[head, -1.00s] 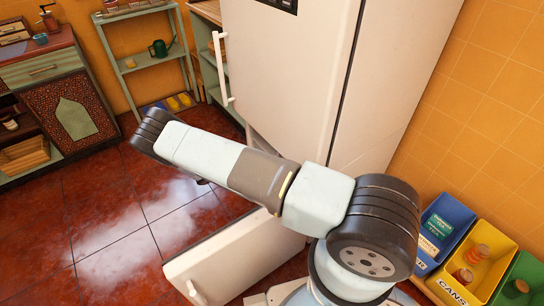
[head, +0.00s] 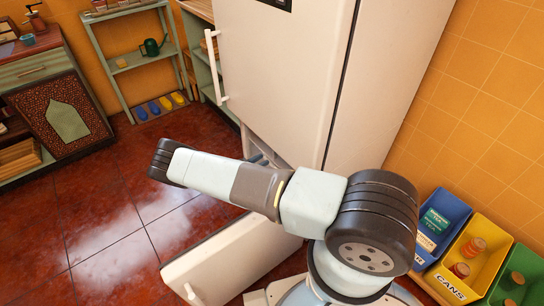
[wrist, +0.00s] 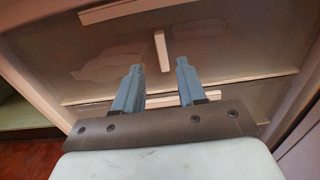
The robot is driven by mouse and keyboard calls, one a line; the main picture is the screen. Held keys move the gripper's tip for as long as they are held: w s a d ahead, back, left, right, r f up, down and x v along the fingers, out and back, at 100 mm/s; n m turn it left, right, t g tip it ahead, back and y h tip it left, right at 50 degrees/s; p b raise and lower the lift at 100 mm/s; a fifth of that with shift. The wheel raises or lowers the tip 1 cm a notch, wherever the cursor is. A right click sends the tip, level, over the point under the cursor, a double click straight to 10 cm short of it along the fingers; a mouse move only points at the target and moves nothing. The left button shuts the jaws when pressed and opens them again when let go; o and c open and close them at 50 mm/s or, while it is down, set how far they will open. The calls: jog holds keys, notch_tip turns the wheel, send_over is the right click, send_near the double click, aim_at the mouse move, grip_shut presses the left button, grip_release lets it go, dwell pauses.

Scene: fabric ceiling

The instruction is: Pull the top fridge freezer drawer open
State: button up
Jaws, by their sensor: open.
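The white fridge (head: 285,75) stands at the centre of the head view, its upper door shut. Its lower freezer door (head: 225,262) hangs open towards the floor at the left. In the wrist view, see-through freezer drawer fronts (wrist: 210,45) with pale edge strips fill the space ahead. A short pale upright bar (wrist: 162,51), like a handle, is on one front. My gripper (wrist: 159,64) is open and empty, its blue fingers on either side of the bar's line in the picture. Contact cannot be told. In the head view my arm hides most of the freezer opening.
Yellow, blue and green bins (head: 468,255) stand at the right by the wall. A green shelf (head: 135,60) and a patterned cabinet (head: 60,105) stand at the back left. The red tiled floor (head: 110,215) at the left is clear.

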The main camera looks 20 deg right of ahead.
jog(key=shift+x, duration=2.85)
jog(key=shift+c, duration=0.4)
jog(key=c, duration=0.6)
grip_shut()
jog(key=shift+w+a+r, duration=0.1)
